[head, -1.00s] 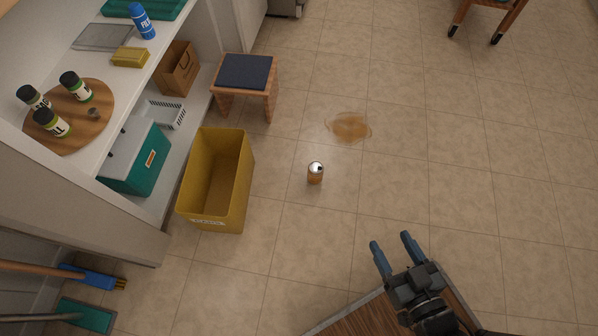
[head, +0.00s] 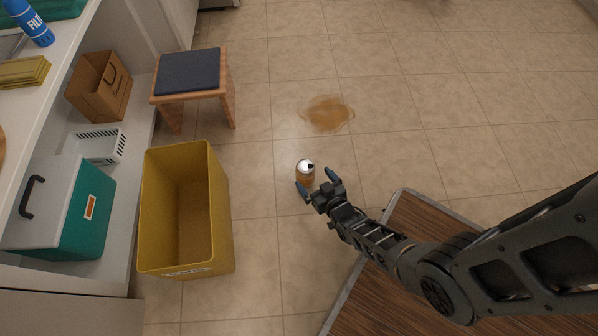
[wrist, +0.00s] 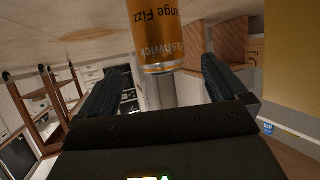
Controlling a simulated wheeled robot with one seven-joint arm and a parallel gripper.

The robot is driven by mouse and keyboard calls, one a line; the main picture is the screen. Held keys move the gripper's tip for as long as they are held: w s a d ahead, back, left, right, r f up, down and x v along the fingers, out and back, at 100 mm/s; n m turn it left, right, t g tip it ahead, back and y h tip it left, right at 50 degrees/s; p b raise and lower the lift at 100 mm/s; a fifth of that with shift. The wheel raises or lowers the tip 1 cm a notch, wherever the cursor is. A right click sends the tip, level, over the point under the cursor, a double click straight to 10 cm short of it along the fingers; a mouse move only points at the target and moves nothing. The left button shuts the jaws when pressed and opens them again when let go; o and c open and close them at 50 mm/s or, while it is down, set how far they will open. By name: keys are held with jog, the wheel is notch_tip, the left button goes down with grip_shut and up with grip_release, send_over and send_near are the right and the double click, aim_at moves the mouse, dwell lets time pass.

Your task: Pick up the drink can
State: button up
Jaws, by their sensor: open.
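The drink can (head: 305,174) is orange with a silver top and stands upright on the tiled floor in the head view. In the wrist view the can (wrist: 160,38) is close, with its label upside down and part of it cut off by the top edge. My gripper (head: 318,181) is low beside the can, with its blue-tipped fingers spread to either side of it. In the wrist view the open fingers (wrist: 158,92) flank the can, with visible gaps between each finger and the can. Whether the fingers reach fully around it is hard to tell.
A yellow bin (head: 186,210) stands left of the can. A brown puddle (head: 327,113) lies just beyond it. A stool (head: 189,78) with a dark seat is at the upper left. Open tiled floor extends right.

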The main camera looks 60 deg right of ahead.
aim_at(305, 168)
jog(key=b+x, duration=0.1)
jog(key=x, duration=0.3)
jog(key=b+x, duration=0.1)
jog(key=x, duration=0.1)
jog(key=shift+w+d+r+b, duration=0.2)
jog(key=shift+w+b, duration=0.1)
jog(key=shift+w, duration=0.1)
jog(key=c, duration=1.1)
